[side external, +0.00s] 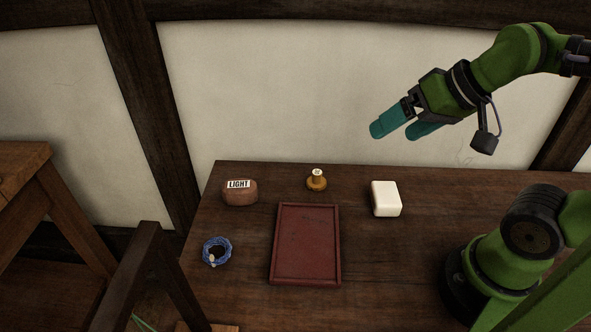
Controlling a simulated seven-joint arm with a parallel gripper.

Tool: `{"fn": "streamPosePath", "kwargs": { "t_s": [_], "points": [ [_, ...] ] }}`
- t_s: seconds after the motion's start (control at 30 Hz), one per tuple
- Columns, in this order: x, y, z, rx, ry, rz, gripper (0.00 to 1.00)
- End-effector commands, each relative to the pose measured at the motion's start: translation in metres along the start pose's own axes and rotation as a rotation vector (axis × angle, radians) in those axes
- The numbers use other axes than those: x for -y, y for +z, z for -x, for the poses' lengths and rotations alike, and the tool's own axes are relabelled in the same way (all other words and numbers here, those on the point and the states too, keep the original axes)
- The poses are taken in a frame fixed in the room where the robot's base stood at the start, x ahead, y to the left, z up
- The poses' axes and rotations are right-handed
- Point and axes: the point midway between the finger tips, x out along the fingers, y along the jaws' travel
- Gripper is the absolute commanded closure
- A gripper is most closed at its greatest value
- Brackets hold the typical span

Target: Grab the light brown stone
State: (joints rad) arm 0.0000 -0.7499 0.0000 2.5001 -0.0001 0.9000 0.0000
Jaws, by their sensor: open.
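A brown, reddish stone (240,193) with a white label reading "LIGHT" lies on the table at the back left. It is the only stone-like brown thing I can make out on the table. My gripper (405,132) is high above the table at the upper right, with its two teal fingers apart and nothing between them. It is well to the right of the stone and far above it.
On the wooden table (390,270) are an empty dark red tray (307,246), a small amber knob-like object (316,182), a white block (386,199) and a blue coil (217,252). Wooden furniture (25,165) stands left of the table. A wall rises behind.

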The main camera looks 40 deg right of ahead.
Motion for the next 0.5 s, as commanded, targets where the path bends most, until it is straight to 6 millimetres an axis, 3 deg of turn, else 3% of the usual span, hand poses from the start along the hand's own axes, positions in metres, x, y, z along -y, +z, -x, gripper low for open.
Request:
{"fn": "streamPosePath", "kwargs": {
  "t_s": [0.13,0.33,0.5],
  "points": [
    [0.002,0.003,-0.005,0.024,0.0,0.008,0.13],
    [0.016,-0.005,-0.036,0.161,0.012,-0.008,0.13],
    [0.046,-0.032,-0.08,0.278,0.053,-0.279,0.13]
  ]
}}
